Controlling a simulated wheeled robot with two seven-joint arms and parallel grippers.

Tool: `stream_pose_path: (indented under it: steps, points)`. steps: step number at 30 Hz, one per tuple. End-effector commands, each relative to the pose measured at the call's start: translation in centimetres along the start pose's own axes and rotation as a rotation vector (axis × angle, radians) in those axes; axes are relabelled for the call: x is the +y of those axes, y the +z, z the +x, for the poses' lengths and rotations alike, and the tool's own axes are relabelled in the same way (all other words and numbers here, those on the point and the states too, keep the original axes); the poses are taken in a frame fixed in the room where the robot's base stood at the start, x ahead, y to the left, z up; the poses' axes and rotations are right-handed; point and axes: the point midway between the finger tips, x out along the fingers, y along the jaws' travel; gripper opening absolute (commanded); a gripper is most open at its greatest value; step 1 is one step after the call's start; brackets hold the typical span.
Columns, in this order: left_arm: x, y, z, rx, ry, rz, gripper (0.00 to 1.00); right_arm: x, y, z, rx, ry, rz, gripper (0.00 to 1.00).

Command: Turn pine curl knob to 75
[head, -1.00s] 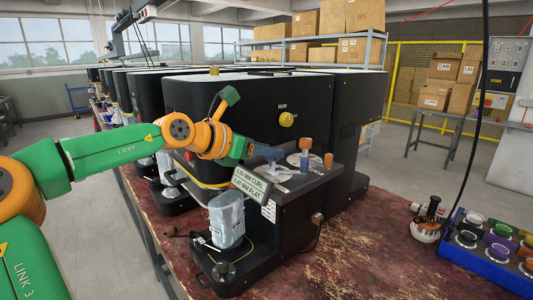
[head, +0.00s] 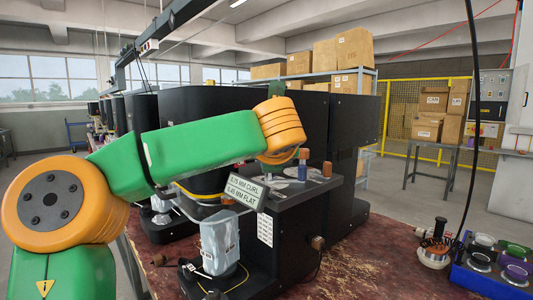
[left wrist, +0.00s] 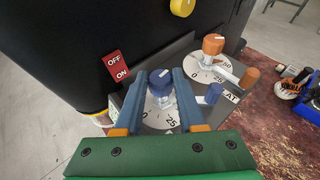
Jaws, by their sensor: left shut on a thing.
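In the left wrist view, a blue knob (left wrist: 160,83) stands on a white numbered dial (left wrist: 160,116) with 0 and 25 showing. My left gripper (left wrist: 166,88) is shut on this blue knob, one finger on each side. I cannot read a pointer against the scale. In the head view, my orange wrist hides this gripper and the held knob. The sign on the machine (head: 245,191) reads CURL above FLAT. An orange knob (left wrist: 213,44) with its own dial (left wrist: 207,70) stands to the right, by lettering ending in "AT". My right gripper is not in view.
A red OFF/ON switch (left wrist: 117,66) and a yellow knob (left wrist: 182,6) are on the black housing. A wrapped block (head: 220,243) stands in front; a blue tray (head: 492,275) is at right.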

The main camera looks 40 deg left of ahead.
Motion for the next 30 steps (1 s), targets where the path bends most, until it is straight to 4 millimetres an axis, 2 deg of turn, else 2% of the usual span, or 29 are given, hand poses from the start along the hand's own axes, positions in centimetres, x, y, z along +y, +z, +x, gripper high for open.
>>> stream_pose_path:
  steps: [1, 3, 12, 18, 30]
  points:
    - [-0.2, 0.5, -0.2, 0.006, 0.031, -0.008, 0.00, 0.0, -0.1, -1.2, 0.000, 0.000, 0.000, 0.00]
    - [-0.2, 0.5, -0.2, 0.006, 0.076, -0.026, 0.00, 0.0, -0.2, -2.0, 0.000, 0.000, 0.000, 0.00]
    - [-0.3, 0.3, -0.1, 0.005, 0.212, -0.085, 0.00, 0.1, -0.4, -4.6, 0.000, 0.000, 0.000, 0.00]
    - [-0.4, 0.1, 0.0, 0.005, 0.252, -0.103, 0.00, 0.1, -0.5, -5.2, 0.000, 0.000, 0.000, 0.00]
    - [-0.4, -0.1, 0.1, 0.005, 0.264, -0.107, 0.00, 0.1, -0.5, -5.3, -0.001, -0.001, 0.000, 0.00]
